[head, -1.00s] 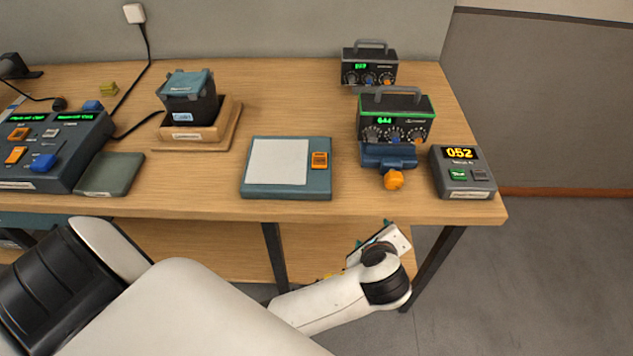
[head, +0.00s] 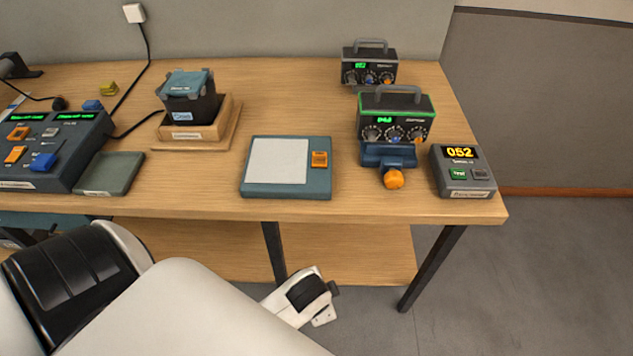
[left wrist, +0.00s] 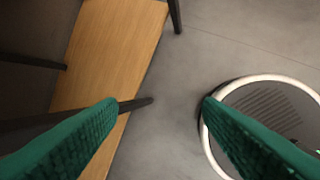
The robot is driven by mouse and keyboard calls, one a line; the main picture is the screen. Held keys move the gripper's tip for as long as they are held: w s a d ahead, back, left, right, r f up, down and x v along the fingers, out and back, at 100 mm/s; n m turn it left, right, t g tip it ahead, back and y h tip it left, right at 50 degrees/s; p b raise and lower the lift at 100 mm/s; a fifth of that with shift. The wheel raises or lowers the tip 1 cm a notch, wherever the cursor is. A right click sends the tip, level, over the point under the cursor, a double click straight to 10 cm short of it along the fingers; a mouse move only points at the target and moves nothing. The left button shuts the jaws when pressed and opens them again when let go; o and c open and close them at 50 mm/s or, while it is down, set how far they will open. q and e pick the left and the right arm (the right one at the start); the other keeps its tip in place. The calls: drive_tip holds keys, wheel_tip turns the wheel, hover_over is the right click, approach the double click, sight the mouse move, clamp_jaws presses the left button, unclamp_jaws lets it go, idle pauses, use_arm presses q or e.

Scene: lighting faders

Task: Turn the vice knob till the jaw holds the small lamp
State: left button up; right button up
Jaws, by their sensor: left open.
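The blue vice (head: 388,155) stands at the right part of the table, with its orange knob (head: 393,178) facing the front edge. A dial box with a green rim (head: 396,120) and a handle sits right behind the vice. I cannot pick out a separate small lamp or see how the jaw stands to it. My left arm comes in low; its wrist is below and in front of the table, well away from the knob. In the left wrist view my left gripper (left wrist: 158,102) has its two green fingers wide apart, with nothing between them. My right gripper is not in view.
A grey box reading 052 (head: 462,172) stands right of the vice. A flat pad with an orange switch (head: 287,188) lies to its left. A second dial box (head: 369,66) stands behind. A dark bin (head: 188,105) and fader console (head: 50,150) are left. A lower shelf (head: 360,258) lies under the table.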

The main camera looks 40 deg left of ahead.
use_arm(q)
drive_tip(key=shift+s+a+f+n, duration=0.1)
drive_tip(key=shift+s+f+n, duration=0.25)
drive_tip(key=shift+f, duration=0.25)
drive_tip(key=shift+s+a+f+n, duration=0.1)
drive_tip(key=shift+s+f+n, duration=0.2)
drive_tip(key=shift+f, duration=0.25)
drive_tip(key=s+a+f+n+g, duration=0.1)
drive_tip(key=s+f, duration=0.3)
drive_tip(key=f, duration=0.6)
drive_tip(key=s+a+f+g, duration=0.1)
drive_tip(key=s+f, duration=0.3)
drive_tip(key=f, duration=0.6)
drive_tip(key=s+a+f+n, duration=0.1)
drive_tip(key=s+f, duration=0.4)
drive_tip(key=s, duration=0.2)
drive_tip(key=s+a+f+n+g, duration=0.1)
drive_tip(key=s+f, duration=0.3)
drive_tip(key=s, duration=0.3)
drive_tip(key=shift+s+a+f+h, duration=0.35)
drive_tip(key=shift+s+h, duration=0.05)
